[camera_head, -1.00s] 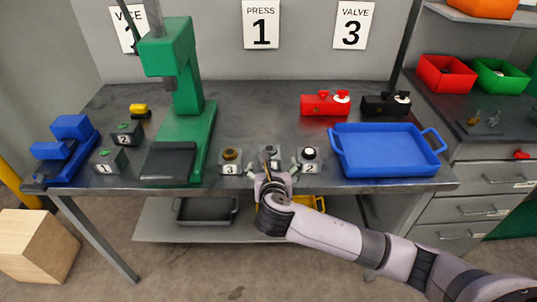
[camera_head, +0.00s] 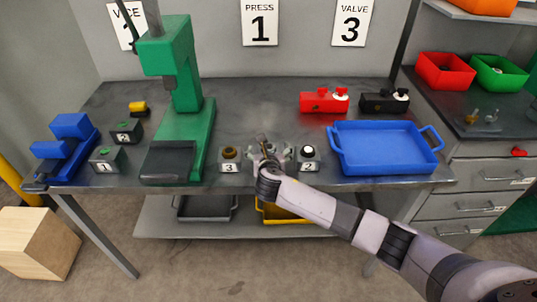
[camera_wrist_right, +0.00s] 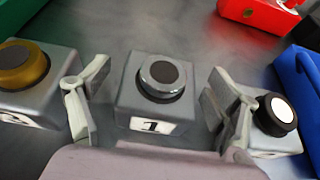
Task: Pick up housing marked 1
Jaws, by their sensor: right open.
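The housing marked 1 (camera_wrist_right: 155,95) is a grey block with a silver ring and dark centre on top. It stands upright on the bench, between the spread fingers of my right gripper (camera_wrist_right: 158,100) in the right wrist view, with a gap on each side. In the head view my right gripper (camera_head: 271,152) covers most of this housing. The housing marked 3 (camera_head: 229,160), with a brown-gold top, stands to its left. The housing marked 2 (camera_head: 308,158), with a white-topped black knob, stands to its right. My left gripper is out of view.
A green press (camera_head: 185,110) stands to the left, with small blocks marked 1 (camera_head: 105,161) and 2 (camera_head: 125,133) beyond it. A blue tray (camera_head: 385,168) lies to the right. Red (camera_head: 323,103) and black (camera_head: 384,103) valve-like blocks stand behind the tray.

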